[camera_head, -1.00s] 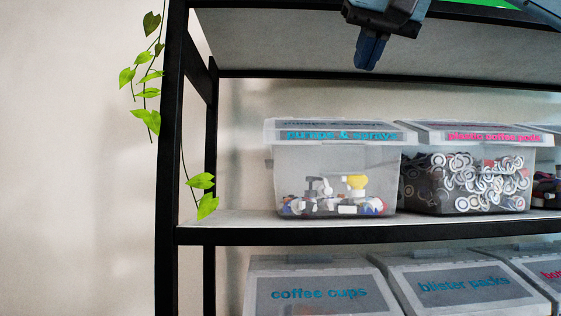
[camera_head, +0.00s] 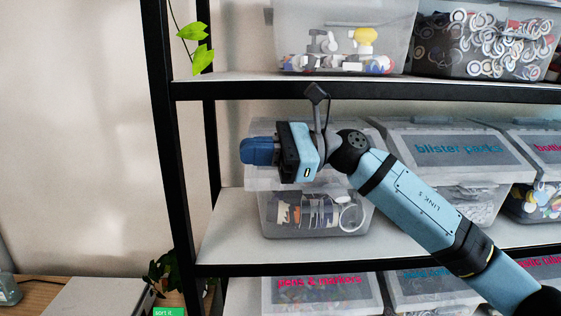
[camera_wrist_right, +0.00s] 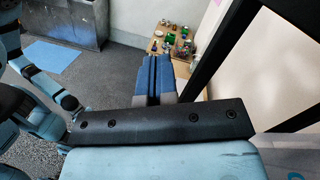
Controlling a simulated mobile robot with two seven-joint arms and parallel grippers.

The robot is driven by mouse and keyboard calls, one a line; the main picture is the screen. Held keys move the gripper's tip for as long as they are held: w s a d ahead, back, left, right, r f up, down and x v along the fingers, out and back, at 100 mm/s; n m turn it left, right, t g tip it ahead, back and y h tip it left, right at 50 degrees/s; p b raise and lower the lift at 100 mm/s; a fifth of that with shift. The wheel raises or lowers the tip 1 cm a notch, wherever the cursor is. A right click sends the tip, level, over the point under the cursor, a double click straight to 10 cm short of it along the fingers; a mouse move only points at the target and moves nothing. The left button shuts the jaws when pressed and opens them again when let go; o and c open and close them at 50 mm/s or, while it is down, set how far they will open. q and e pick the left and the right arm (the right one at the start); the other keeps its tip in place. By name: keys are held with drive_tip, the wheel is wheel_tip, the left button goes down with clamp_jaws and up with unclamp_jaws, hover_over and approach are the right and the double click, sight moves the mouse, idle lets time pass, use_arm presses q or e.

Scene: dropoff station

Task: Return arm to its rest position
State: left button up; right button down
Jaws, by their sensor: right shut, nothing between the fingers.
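My right arm comes in from the lower right in the head view. Its gripper (camera_head: 260,151) points left, in front of the coffee cups bin on the middle shelf. Its blue fingers are shut with nothing between them. In the right wrist view the closed fingers (camera_wrist_right: 159,78) lie side by side, pointing away past the shelf post. My left gripper is not seen in the head view.
The black shelf post (camera_head: 172,190) stands left of the gripper. Bins stand on several shelf levels, including a pumps bin (camera_head: 340,30) above and a blister packs bin (camera_head: 455,155). A wooden table (camera_wrist_right: 172,42) with small items shows beyond the fingers.

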drive_tip(key=d+f+n+t+h, duration=0.2)
drive_tip(key=d+f+n+t, duration=0.2)
drive_tip(key=f+n+t, duration=0.5)
drive_tip(key=d+f+n+t+h, duration=0.2)
drive_tip(key=d+f+n+t, duration=0.3)
drive_tip(key=f+n, duration=0.75)
drive_tip(key=d+f+n+t+h, duration=0.2)
drive_tip(key=d+f+n+t, duration=0.2)
drive_tip(key=f+n+t, duration=0.55)
drive_tip(key=s+d+f+m+g+h, duration=0.2)
drive_tip(key=s+f+m, duration=0.3)
drive_tip(key=s+f, duration=0.3)
drive_tip(key=s+d+f+m+g+h, duration=0.3)
drive_tip(key=s+f, duration=0.5)
drive_tip(key=f, duration=0.3)
drive_tip(key=s+d+f+m+g+h, duration=0.3)
drive_tip(key=s+d+f+m, duration=0.3)
drive_tip(key=s+f+m, duration=0.2)
wheel_tip(320, 180, down, 2)
drive_tip(key=shift+s+f+m+h, duration=0.25)
drive_tip(key=shift+s+m+h, duration=0.15)
drive_tip(key=shift+m+h, duration=0.25)
drive_tip(key=shift+d+g, duration=0.1)
drive_tip(key=shift+g, duration=0.15)
